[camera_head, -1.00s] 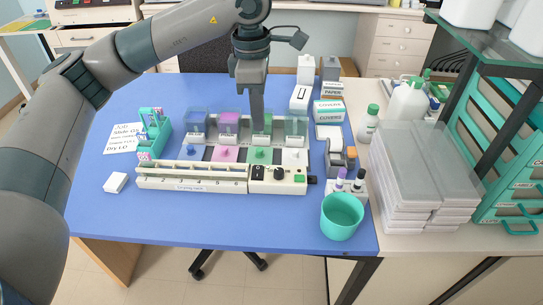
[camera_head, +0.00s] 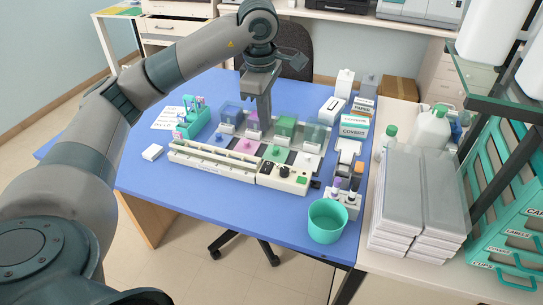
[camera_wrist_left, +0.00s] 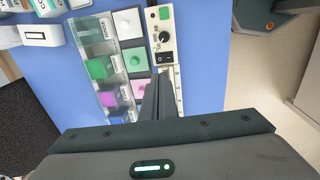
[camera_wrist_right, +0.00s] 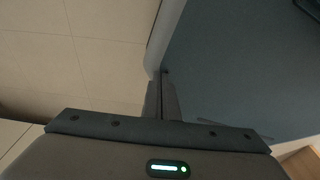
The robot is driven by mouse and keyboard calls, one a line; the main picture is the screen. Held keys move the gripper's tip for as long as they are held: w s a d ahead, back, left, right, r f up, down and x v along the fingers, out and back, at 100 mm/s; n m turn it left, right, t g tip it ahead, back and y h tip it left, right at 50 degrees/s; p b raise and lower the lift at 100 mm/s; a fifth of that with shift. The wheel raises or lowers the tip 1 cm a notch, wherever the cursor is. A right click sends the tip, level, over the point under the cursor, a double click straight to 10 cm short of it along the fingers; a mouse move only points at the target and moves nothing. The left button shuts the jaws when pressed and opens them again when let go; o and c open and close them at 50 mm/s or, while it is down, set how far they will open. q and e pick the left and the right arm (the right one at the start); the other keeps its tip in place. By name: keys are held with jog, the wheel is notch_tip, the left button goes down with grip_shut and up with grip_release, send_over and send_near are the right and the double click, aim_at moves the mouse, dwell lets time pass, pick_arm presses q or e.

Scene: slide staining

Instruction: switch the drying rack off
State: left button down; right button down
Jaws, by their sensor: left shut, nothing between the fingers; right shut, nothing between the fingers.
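The drying rack (camera_head: 212,160) is a long cream unit with numbered slots at the front of the blue table. Its control panel (camera_head: 284,178) is at its right end, with a black knob and a green button. In the left wrist view the panel shows the knob (camera_wrist_left: 165,38), a green button (camera_wrist_left: 165,13) and a black rocker switch (camera_wrist_left: 165,58). My left gripper (camera_head: 264,117) is shut and empty above the staining jars, behind the panel; its fingers (camera_wrist_left: 162,76) point toward the rack in its wrist view. My right gripper (camera_wrist_right: 165,74) is shut and empty, seen only in its wrist view.
Staining jars with coloured knobs (camera_head: 276,150) stand behind the rack. A teal cup (camera_head: 326,221) and small bottles are right of the panel. Stacked trays (camera_head: 412,200) fill the right side table.

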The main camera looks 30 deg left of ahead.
aim_at(269, 164)
pick_arm(q)
jog(key=shift+f, duration=0.1)
pick_arm(e)
jog(key=shift+a, duration=0.1)
